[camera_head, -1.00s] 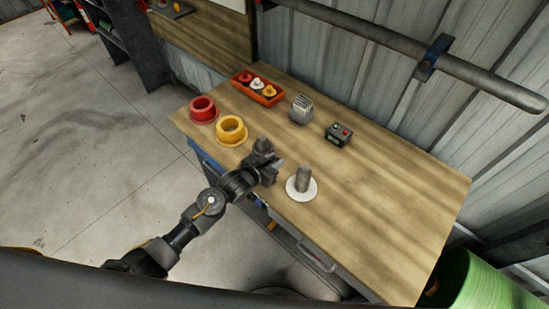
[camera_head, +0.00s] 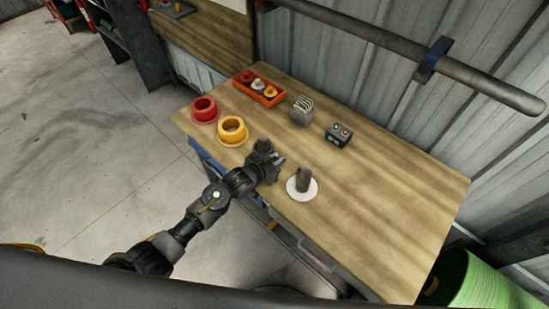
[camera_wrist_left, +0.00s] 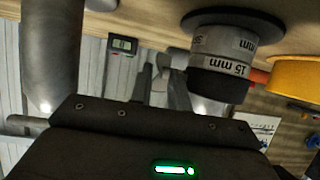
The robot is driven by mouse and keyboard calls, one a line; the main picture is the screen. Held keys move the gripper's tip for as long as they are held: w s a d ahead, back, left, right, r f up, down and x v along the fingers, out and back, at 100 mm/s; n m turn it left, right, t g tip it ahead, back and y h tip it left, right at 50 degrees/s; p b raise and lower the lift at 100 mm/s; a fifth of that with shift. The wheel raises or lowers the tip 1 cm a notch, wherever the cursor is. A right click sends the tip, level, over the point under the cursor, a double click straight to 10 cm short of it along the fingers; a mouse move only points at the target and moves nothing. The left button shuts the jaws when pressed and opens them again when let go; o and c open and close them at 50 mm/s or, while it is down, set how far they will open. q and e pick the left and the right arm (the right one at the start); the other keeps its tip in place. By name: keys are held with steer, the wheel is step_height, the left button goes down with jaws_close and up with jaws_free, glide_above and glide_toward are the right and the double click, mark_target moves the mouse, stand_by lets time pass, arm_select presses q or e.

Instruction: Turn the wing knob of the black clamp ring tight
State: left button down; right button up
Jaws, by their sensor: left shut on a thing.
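The black clamp ring (camera_wrist_left: 233,22) shows in the left wrist view, which is upside down, as a black flange with a grey body lettered "15 mm". A small light grey piece, apparently its wing knob (camera_wrist_left: 167,61), lies at the fingertips of my left gripper (camera_wrist_left: 160,76). The gripper is shut on it, beside the ring's body. In the head view my left gripper (camera_head: 273,166) is low over the table's front edge, between the yellow flanged ring and the grey cylinder. It hides most of the clamp ring there. My right gripper is not in view.
A grey cylinder on a white disc (camera_head: 299,194) stands close right of the gripper. A yellow flanged ring (camera_head: 232,130) and a red one (camera_head: 204,109) stand left. An orange tray (camera_head: 260,89), a slotted grey block (camera_head: 301,111) and a button box (camera_head: 339,134) are behind. The table's right side is clear.

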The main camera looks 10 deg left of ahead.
arm_select(q)
steer(key=g+p, duration=0.1)
steer(key=p, duration=0.1)
steer(key=r+g+y+p, duration=0.1)
steer(key=p, duration=0.2)
steer(key=shift+w+d+r, duration=0.15)
steer(key=shift+d, duration=0.15)
steer(key=shift+g+p, duration=0.35)
steer(key=shift+g, duration=0.05)
steer(key=shift+w+f+g+y+p, duration=0.2)
steer(key=shift+g+y+p, duration=0.1)
steer(key=shift+g+y, duration=0.3)
steer(key=shift+d+f+g+y, duration=0.1)
steer(key=shift+g+y, duration=0.3)
steer(key=shift+g, duration=0.2)
steer(key=c, duration=1.6)
jaws_free()
